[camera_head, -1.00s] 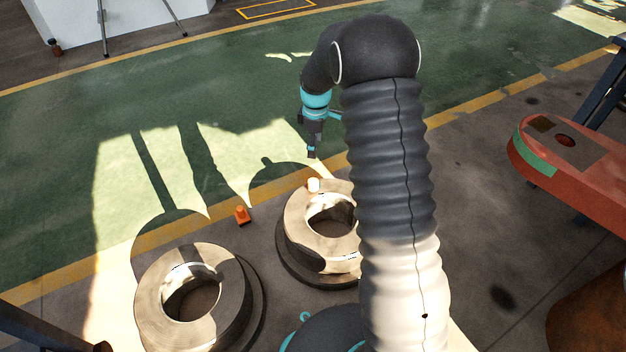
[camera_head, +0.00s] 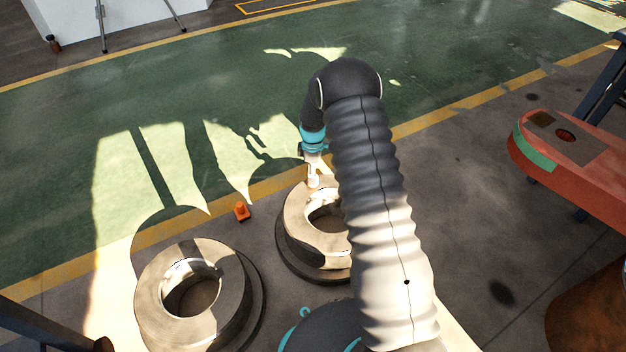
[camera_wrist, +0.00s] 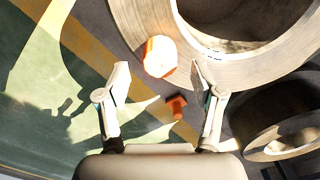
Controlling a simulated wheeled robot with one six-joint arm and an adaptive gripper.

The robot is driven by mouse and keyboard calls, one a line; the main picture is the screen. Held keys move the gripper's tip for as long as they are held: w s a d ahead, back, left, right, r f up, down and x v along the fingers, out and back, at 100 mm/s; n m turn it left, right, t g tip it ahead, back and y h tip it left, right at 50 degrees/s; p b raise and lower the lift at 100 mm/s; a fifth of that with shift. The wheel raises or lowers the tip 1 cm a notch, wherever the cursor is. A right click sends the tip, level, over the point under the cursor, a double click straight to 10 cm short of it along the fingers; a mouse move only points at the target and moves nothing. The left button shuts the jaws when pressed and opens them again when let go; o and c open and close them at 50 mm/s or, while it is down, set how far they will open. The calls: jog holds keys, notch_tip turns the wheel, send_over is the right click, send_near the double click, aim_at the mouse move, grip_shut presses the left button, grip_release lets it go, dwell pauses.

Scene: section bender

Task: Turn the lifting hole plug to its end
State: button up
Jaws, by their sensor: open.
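The lifting hole plug (camera_wrist: 160,56) is a small, round, pale piece with an orange edge, on the face of a thick metal ring (camera_wrist: 215,72) in the wrist view. My gripper (camera_wrist: 162,80) is open, one finger on each side of the view, with the plug between and just beyond the fingertips. No contact with the plug shows. In the head view my gripper (camera_head: 313,168) is over the far left rim of the right-hand ring (camera_head: 303,240), and it partly hides the plug there.
A second ring (camera_head: 148,300) stands at the lower left. A small orange piece (camera_head: 241,211) lies on the floor between the rings and the yellow line. A red machine part (camera_head: 580,160) is at the right. The green floor beyond is clear.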

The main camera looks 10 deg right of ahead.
jog(key=shift+f, duration=1.95)
jog(key=c, duration=1.1)
